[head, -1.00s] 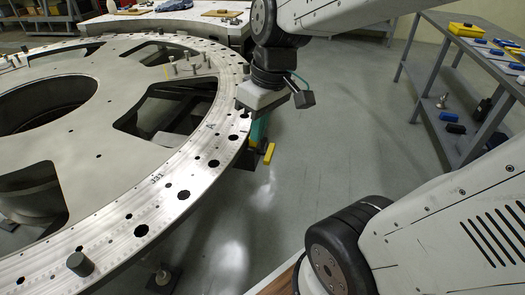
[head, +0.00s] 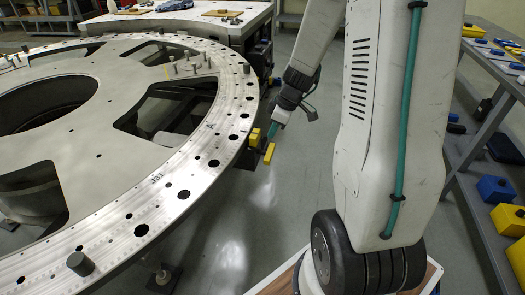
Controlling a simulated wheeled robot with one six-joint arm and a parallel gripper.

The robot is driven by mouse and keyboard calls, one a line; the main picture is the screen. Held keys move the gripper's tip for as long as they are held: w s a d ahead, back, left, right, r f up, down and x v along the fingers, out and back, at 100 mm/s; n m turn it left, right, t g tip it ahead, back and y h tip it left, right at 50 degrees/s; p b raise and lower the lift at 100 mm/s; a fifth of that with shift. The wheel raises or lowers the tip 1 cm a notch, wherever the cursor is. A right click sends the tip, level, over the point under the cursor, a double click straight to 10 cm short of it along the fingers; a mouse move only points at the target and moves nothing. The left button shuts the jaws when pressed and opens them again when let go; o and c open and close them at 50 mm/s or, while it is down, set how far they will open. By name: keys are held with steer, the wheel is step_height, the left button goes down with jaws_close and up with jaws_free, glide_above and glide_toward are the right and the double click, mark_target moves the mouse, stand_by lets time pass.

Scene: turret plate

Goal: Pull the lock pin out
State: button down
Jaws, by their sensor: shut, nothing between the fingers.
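The turret plate (head: 215,150) is a large grey metal ring with holes and stamped marks, at the left. At its right edge are a yellow block (head: 253,138) and a yellow bar (head: 268,154) on a dark mount. The bar looks like the lock pin's handle, but I cannot be sure; the pin's shaft is not visible. My gripper (head: 267,138) is tilted down beside the plate's edge, close to both yellow parts. It is shut with nothing held. Its fingertips are small and dark here, and I cannot tell whether they touch the bar.
A short grey peg (head: 80,264) stands on the near rim, and several thin pegs (head: 190,65) stand farther back. A bench (head: 180,22) is behind the plate. A shelf rack (head: 482,130) with blue and yellow boxes is at the right. The floor between is clear.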

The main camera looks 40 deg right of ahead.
steer(key=x, duration=1)
steer(key=shift+s+d, duration=0.55)
steer(key=shift+s, duration=0.2)
steer(key=shift+s+d, duration=0.55)
steer(key=shift+s, duration=0.2)
steer(key=v, duration=1)
